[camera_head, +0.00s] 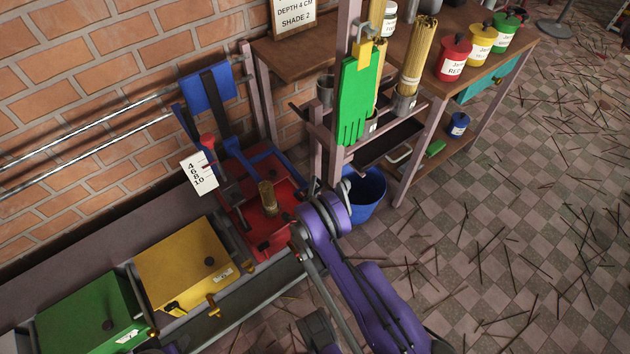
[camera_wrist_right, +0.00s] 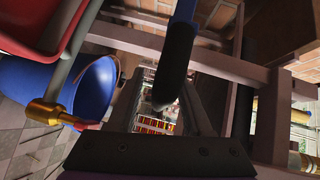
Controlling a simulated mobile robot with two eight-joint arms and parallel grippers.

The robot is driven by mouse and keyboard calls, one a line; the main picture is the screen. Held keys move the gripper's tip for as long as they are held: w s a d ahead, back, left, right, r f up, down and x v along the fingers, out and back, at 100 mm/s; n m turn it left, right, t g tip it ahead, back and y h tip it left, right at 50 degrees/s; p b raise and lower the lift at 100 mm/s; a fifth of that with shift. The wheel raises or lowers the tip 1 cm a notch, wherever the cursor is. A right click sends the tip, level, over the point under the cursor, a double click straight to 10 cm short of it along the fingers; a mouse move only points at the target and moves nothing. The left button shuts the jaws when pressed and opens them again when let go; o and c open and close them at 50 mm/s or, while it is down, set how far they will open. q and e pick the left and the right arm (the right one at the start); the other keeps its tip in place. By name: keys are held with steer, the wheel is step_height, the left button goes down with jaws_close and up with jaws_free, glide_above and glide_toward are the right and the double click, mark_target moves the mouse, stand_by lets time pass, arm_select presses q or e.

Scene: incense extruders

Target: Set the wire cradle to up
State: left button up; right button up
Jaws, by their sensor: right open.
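The red extruder (camera_head: 252,235) stands by the brick wall with a brass-coloured cylinder (camera_head: 268,195) upright in its middle. Blue bars (camera_head: 240,155) lie across its back. I cannot tell for sure which part is the wire cradle. My right gripper (camera_head: 316,188) is at the extruder's right side, partly hidden by my purple arm. In the right wrist view, my right gripper (camera_wrist_right: 165,105) is open. A blue bar with a black grip (camera_wrist_right: 178,60) reaches down in front of it, near its fingers; contact cannot be told. My left gripper is not shown.
A blue bucket (camera_head: 365,195) stands close to my right gripper; a brass fitting (camera_wrist_right: 48,112) shows beside it. A yellow extruder (camera_head: 180,265) and a green one (camera_head: 90,318) stand to the left. A green glove (camera_head: 356,100) hangs on a post. Sticks litter the floor.

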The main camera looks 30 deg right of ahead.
steer(key=shift+w+d, duration=0.1)
steer(key=shift+d, duration=0.05)
jaws_close()
stand_by(1.5)
